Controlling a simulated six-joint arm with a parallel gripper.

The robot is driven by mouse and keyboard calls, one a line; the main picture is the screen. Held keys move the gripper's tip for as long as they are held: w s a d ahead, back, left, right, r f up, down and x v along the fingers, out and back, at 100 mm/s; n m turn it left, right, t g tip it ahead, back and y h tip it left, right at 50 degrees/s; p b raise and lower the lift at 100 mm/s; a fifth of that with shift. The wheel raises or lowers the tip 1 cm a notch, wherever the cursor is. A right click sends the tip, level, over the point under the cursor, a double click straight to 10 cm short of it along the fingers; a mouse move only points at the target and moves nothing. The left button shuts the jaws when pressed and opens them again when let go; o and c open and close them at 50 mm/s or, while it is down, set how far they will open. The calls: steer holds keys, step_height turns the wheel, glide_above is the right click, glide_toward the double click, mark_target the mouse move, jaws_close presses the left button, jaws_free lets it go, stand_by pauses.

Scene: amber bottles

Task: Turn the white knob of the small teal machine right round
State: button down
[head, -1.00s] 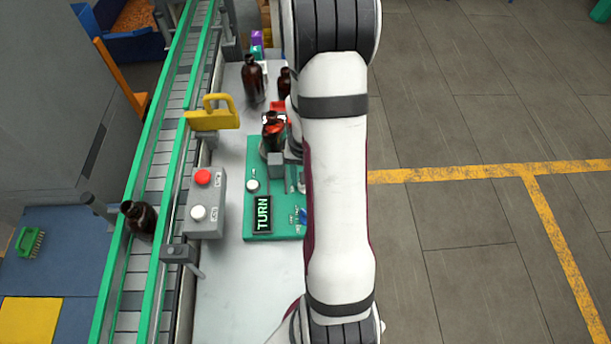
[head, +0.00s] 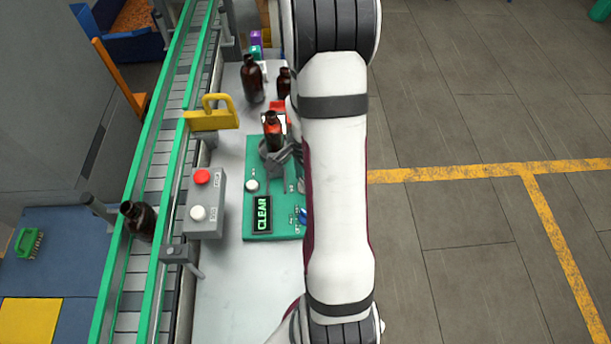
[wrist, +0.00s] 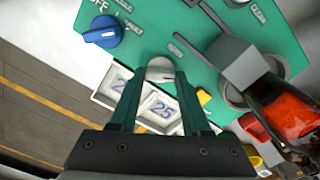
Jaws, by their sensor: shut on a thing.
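The small teal machine (head: 272,218) stands on the white bench, and its display (head: 262,214) reads CLEAR. In the wrist view its teal panel (wrist: 185,20) fills the top. My gripper (wrist: 161,78) is shut on the white knob (wrist: 160,66), with one dark green finger on each side. In the head view my arm hides most of the gripper. A blue knob (wrist: 103,32) with an OFF label sits to the left of the white knob in the wrist view. An amber bottle (head: 272,131) stands upright in the machine's grey holder (head: 273,160).
A grey box (head: 206,203) with a red and a white button stands left of the machine. Beyond it is the conveyor (head: 175,150) with a bottle (head: 140,220). Two more bottles (head: 252,80) stand behind the machine. The front bench is clear.

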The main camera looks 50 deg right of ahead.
steer(key=shift+m, duration=0.6)
steer(key=shift+c, duration=1.8)
jaws_free()
step_height(320, 180, up, 16)
